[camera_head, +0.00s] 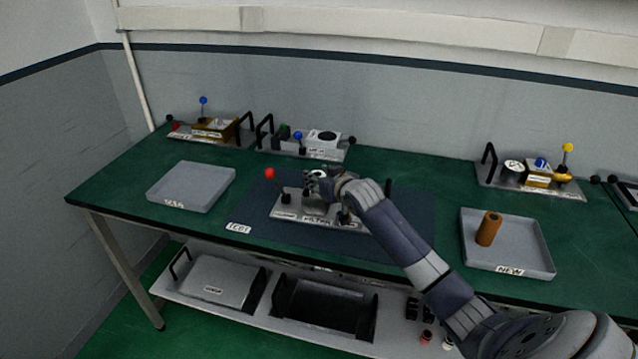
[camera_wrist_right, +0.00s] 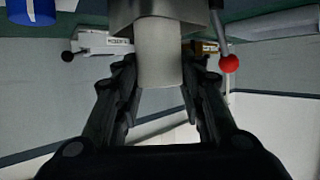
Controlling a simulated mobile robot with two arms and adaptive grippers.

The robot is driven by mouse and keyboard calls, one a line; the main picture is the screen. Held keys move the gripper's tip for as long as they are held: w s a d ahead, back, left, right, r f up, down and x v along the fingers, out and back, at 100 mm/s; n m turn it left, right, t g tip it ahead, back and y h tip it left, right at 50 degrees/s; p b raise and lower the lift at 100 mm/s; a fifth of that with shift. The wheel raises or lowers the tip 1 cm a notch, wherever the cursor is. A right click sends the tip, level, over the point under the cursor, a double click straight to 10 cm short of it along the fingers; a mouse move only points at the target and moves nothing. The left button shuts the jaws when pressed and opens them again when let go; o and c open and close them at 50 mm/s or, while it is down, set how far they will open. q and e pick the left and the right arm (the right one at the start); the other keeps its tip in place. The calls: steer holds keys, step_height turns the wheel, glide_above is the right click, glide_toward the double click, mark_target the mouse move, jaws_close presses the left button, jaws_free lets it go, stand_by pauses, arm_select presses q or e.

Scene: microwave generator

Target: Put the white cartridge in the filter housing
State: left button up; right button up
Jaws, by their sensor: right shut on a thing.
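The filter housing is a metal block (camera_head: 314,206) on a silver plate with a red-knobbed lever, on the dark mat at mid-table. My right gripper (camera_head: 318,184) is over the housing, reaching in from the right. In the wrist view, my right gripper (camera_wrist_right: 160,66) has its fingers on both sides of the white cartridge (camera_wrist_right: 158,50) and is shut on it. One end of the cartridge meets the grey metal housing (camera_wrist_right: 172,12); how deep it sits inside is hidden. The red knob (camera_wrist_right: 229,64) is beside it. My left gripper is not in view.
A grey tray marked NEW (camera_head: 512,262) holds an orange-brown cylinder (camera_head: 488,228) at the right. An empty grey tray (camera_head: 188,188) is at the left. Several fixtures with knobs and handles stand along the back, including one with a yellow knob (camera_head: 567,147).

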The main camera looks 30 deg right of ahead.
steer(key=shift+f, duration=1.05)
steer(key=shift+f, duration=0.1)
steer(key=o, duration=0.8)
steer(key=b+v, duration=0.1)
steer(key=v, duration=1.1)
